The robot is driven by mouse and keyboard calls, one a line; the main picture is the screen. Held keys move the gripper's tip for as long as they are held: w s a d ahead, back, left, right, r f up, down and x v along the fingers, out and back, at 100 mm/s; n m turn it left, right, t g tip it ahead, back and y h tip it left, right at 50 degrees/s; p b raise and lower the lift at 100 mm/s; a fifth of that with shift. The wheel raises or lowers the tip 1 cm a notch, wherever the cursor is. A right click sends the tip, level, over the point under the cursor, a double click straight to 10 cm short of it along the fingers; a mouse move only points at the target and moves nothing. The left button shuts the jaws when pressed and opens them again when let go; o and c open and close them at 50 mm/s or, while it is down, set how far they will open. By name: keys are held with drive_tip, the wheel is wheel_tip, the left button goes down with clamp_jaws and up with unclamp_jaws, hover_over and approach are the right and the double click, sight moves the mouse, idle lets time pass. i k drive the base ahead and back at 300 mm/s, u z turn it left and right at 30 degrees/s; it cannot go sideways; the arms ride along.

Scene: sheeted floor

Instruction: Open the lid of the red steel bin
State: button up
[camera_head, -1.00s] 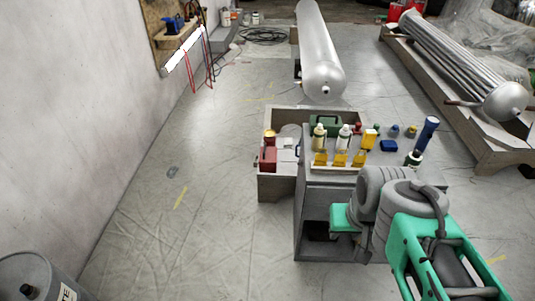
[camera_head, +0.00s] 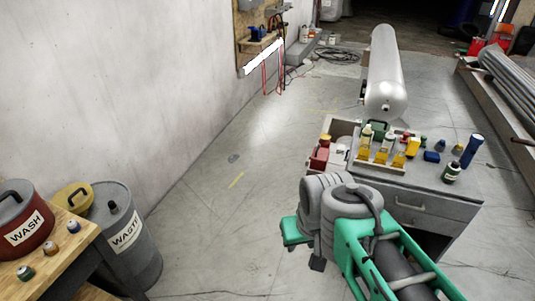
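The red steel bin (camera_head: 28,232) stands at the left edge of the camera_head view, on a wooden-topped bench. It has a white "WASH" label on its side and is cut off by the picture's edge. Its dark grey lid (camera_head: 15,203) with a black handle lies on top and looks shut. My green and grey arm is folded at the lower right, well apart from the bin. My gripper cannot be made out in this view.
The wooden bench (camera_head: 72,258) holds several small jars near the bin. A grey "WASTE" drum (camera_head: 130,240) stands on the floor beside it, near a yellow round lid (camera_head: 74,194). A grey workbench (camera_head: 425,187) with bottles stands behind my arm. Floor between is clear.

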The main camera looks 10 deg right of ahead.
sight(320, 154)
drive_tip(key=i, duration=3.9)
drive_tip(key=u, duration=0.4)
